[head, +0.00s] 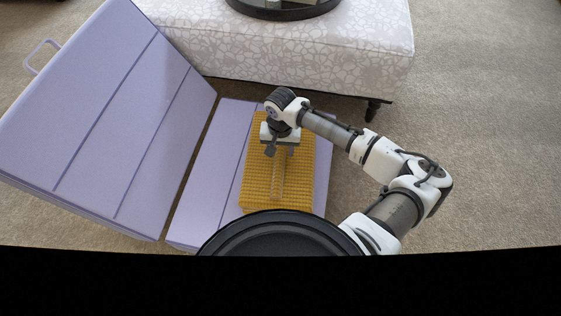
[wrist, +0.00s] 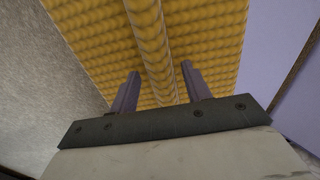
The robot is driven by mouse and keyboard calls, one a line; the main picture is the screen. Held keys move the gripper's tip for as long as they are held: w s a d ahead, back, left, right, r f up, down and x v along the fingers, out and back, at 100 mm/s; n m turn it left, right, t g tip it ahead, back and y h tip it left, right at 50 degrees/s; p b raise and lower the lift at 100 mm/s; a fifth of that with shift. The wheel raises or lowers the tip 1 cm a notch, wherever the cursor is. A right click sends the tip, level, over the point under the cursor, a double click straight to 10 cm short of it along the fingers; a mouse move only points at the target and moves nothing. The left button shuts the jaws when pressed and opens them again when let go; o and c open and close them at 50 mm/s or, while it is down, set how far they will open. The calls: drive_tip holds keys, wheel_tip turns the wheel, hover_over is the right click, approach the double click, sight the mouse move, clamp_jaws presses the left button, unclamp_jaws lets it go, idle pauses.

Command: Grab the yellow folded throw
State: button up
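The yellow folded throw (head: 256,186) lies on the low lilac panel of a folding piece. It has a woven texture, and a raised ridge runs along its middle. My gripper (head: 281,152) is over the far half of the throw and hides part of it. In the wrist view the throw (wrist: 95,40) fills most of the upper picture. My gripper's two fingers (wrist: 161,72) are apart, one on each side of the ridge, with yellow fabric showing between them. I cannot tell whether the fingertips touch the throw.
The lilac folding piece has a tilted panel (head: 110,110) with a handle on the left and a flat panel (head: 214,165) under the throw. A patterned white ottoman (head: 300,40) with a dark round tray (head: 285,13) stands behind. Open carpet (head: 490,130) lies to the right.

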clamp_jaws()
drive_tip(key=shift+r, duration=0.1)
idle(1.1)
